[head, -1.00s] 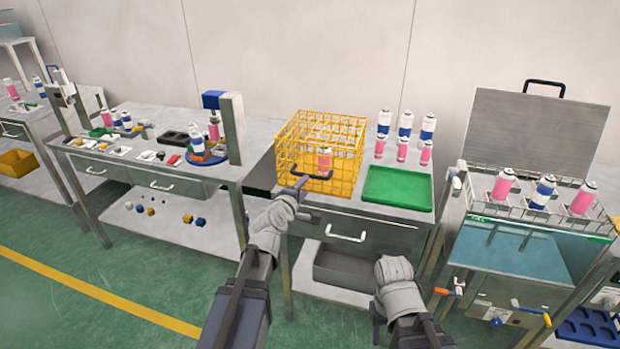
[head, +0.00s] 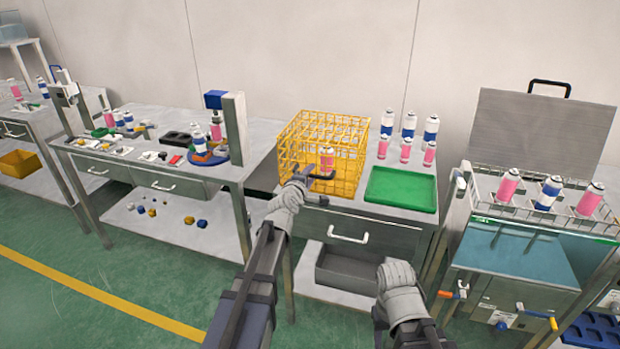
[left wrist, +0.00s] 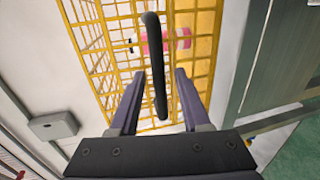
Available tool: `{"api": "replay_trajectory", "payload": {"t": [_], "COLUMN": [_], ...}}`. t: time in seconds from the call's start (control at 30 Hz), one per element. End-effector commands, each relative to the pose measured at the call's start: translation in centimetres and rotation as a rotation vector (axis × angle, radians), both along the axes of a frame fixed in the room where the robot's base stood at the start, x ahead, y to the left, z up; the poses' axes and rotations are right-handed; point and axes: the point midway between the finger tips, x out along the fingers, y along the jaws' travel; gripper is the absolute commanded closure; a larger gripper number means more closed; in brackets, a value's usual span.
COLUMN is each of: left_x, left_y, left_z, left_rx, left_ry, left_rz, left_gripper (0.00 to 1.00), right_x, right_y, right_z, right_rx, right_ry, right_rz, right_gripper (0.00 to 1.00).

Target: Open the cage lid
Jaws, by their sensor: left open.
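The yellow wire cage (head: 350,172) stands on the middle table with its lid down. A pink can (head: 327,160) shows through its wires, and also in the left wrist view (left wrist: 165,40). In the head view the gripper partly hides the handle. My right forearm is low at the front right; its jaws do not show.
A green tray (head: 402,189) lies right of the cage, with several cans (head: 408,124) behind it. A drawer (head: 355,225) is below the cage. A steel tank with a raised lid (head: 540,130) stands to the right. The left table (head: 130,185) holds small parts.

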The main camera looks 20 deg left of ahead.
Motion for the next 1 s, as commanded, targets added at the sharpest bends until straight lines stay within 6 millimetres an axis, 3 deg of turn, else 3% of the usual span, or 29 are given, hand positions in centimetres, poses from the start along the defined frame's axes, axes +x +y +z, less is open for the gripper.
{"api": "replay_trajectory", "payload": {"t": [0.2,0.6,1.0], "left_x": [-0.01,-0.02,-0.02], "left_y": [-0.03,-0.03,-0.03], "left_z": [0.02,0.01,-0.01], "left_rx": [0.000,0.000,0.000], "left_ry": [0.000,0.000,0.001], "left_rz": [0.000,0.000,-0.001], "left_gripper": [0.54,0.99,1.00], "right_x": [0.00,0.00,0.00], "right_y": [0.00,0.00,0.00], "right_z": [0.02,0.02,0.01], "right_rx": [0.000,0.000,0.000], "right_ry": [0.000,0.000,0.000], "right_rz": [0.000,0.000,0.000], "right_gripper": [0.50,0.50,0.50]}}
